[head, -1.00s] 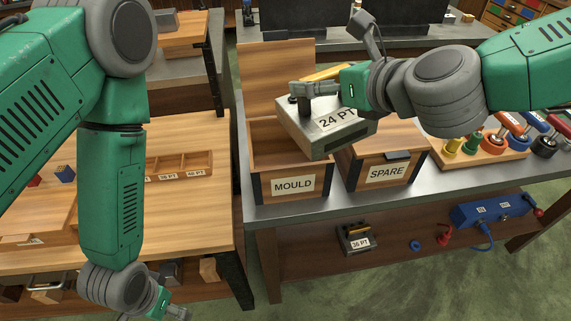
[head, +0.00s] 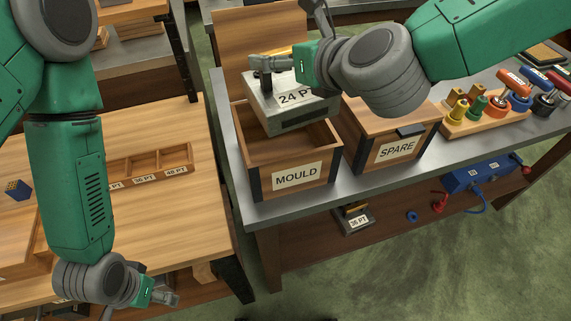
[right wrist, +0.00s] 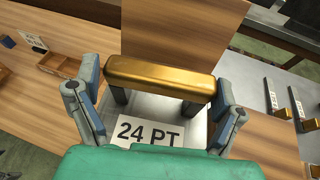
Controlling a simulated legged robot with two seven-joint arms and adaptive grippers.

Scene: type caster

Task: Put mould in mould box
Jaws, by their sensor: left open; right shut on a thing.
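The mould is a grey metal block labelled 24 PT (head: 296,98) with a brass handle, which shows in the right wrist view (right wrist: 160,76). My right gripper (head: 272,62) is shut on the mould's handle and holds it over the open box labelled MOULD (head: 297,177). The mould covers the back part of the box opening; its lower edge is near the rim, and I cannot tell whether it touches. The box's lid (head: 262,35) stands open behind. My left gripper (head: 166,298) is open and empty, low at the left by the wooden table.
A closed box labelled SPARE (head: 397,149) stands right beside the MOULD box. A rack of coloured-handled tools (head: 490,112) is further right. A 36 PT mould (head: 355,220) sits on the lower shelf. A wooden tray with labelled compartments (head: 160,163) lies on the left table.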

